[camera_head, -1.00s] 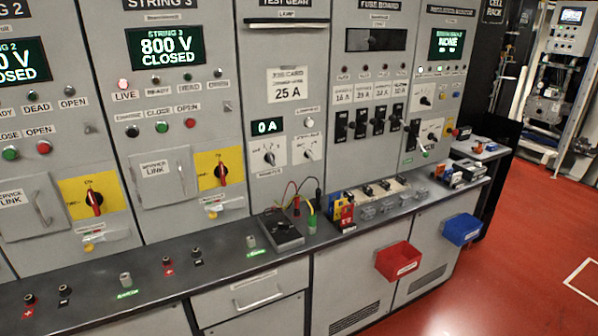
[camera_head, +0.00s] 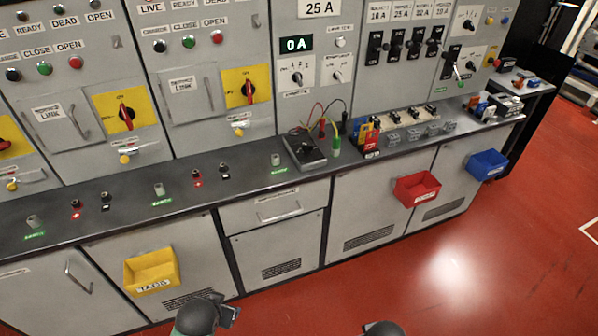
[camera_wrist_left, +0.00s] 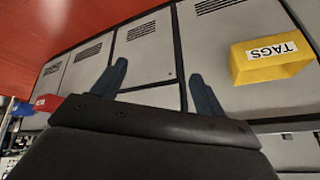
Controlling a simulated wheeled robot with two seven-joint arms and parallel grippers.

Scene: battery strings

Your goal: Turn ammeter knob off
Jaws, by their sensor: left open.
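The ammeter knob's pointer setting is too small to read. My left gripper (camera_wrist_left: 160,70) is open and empty in the left wrist view, with two dark fingers apart in front of the lower cabinet doors, well below the knob. My right gripper's fingers do not show.
A dark counter (camera_head: 130,208) runs below the panels. A test meter (camera_head: 304,151) with leads sits on it below the ammeter. Yellow (camera_head: 152,272), red (camera_head: 416,188) and blue (camera_head: 487,165) bins hang on the cabinet front. Open red floor lies in front.

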